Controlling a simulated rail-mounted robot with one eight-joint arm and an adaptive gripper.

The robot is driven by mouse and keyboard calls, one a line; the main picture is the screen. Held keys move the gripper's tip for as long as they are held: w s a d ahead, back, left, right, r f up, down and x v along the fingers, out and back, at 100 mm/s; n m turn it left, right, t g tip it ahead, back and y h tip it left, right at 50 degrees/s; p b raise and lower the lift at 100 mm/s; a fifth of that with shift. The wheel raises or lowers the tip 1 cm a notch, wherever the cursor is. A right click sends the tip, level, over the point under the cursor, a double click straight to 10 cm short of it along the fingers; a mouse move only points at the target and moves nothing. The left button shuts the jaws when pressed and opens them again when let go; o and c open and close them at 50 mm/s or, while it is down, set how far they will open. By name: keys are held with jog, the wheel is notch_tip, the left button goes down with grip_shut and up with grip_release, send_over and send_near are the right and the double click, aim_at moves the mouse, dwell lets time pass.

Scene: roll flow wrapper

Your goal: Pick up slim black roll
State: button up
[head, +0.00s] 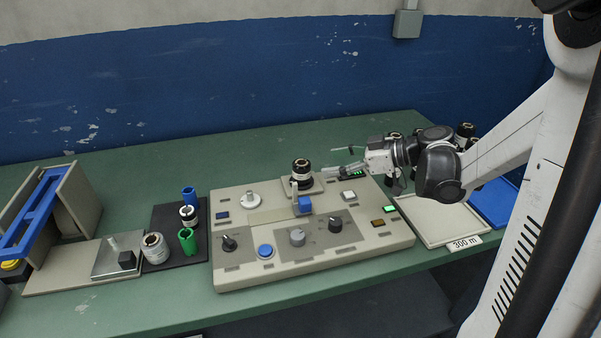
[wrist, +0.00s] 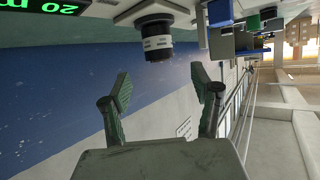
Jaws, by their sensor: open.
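A black roll with a white band (head: 301,168) stands upright at the back of the grey machine. It also shows in the wrist view, upside down (wrist: 156,38), just beyond the fingertips. My gripper (head: 337,161) is to the right of this roll, pointing left toward it. In the wrist view my gripper (wrist: 161,80) has its two fingers spread with nothing between them, apart from the roll. More dark rolls (head: 465,132) stand at the right behind my arm, partly hidden. I cannot tell for certain which roll is the slim black one.
The grey machine (head: 225,270) carries knobs, buttons and a blue block (head: 305,204). A black mat (head: 165,217) at left holds a blue cylinder, a green cylinder and banded rolls. A cream tray (head: 440,238) and a blue tray (head: 490,214) lie at right. The green table behind is mostly clear.

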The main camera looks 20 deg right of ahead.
aim_at(310, 166)
jog(key=b+x, duration=0.1)
jog(key=x, duration=0.8)
jog(key=shift+w+a+f+b, duration=0.25)
jog(key=shift+b, duration=0.1)
jog(key=c, duration=1.3)
